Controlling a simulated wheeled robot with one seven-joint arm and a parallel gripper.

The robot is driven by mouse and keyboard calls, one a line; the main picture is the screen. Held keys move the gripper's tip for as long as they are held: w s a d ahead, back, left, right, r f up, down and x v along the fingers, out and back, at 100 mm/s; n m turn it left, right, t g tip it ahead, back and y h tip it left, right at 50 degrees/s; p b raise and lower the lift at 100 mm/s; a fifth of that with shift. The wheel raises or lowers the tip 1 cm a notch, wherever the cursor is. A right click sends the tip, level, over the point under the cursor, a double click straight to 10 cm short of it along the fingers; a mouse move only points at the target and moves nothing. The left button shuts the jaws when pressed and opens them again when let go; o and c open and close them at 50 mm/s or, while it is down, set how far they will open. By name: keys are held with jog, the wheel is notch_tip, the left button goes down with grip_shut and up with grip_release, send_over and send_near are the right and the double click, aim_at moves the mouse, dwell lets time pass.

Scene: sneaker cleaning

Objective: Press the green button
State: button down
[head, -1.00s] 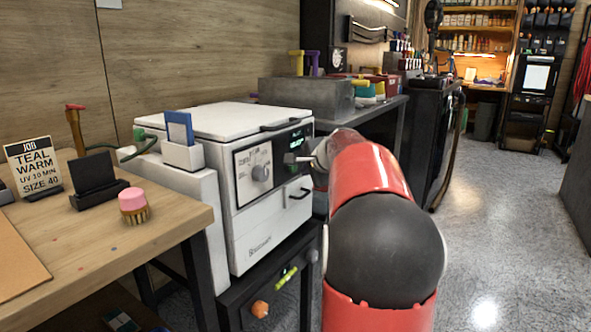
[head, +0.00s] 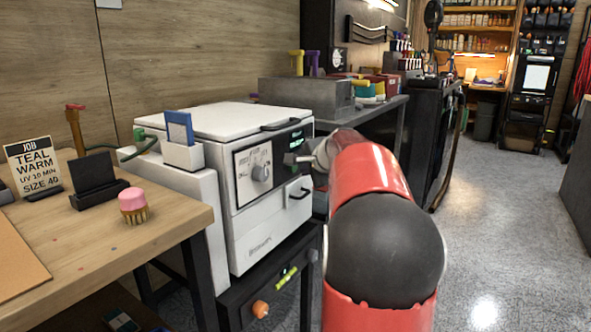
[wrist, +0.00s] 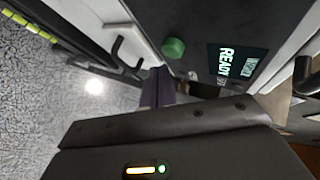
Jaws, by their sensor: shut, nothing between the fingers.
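The green button (wrist: 174,48) is a round knob on the dark control panel of a white box-shaped machine. In the wrist view it lies just beyond the fingertips, a little above them in the picture. A small green spot beside my fingers in the head view (head: 289,158) looks like the same button. My gripper (wrist: 167,82) is shut and empty, its dark fingers pointing towards the panel. A gap seems to show between the fingertips and the button, but its depth is hard to judge. In the head view my arm partly hides the gripper (head: 301,159).
The panel's display (wrist: 230,60) reads READY. A wooden table (head: 175,222) stands at left. Open floor (head: 490,230) lies at right.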

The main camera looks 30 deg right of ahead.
jog(key=shift+w, duration=0.15)
jog(key=shift+w+a, duration=0.15)
jog(key=shift+w, duration=0.1)
jog(key=shift+w+a+p, duration=0.2)
jog(key=shift+w+p, duration=0.25)
dwell(1.1)
jog(key=shift+s, duration=0.1)
jog(key=shift+s+d+b, duration=0.3)
jog(key=shift+s+b, duration=0.25)
jog(key=shift+s, duration=0.2)
jog(key=shift+s, duration=0.1)
jog(key=s+b, duration=0.1)
jog(key=s+d, duration=0.1)
jog(key=s, duration=0.1)
jog(key=s+d+b, duration=0.1)
jog(key=shift+s+b, duration=0.25)
jog(key=shift+b, duration=0.05)
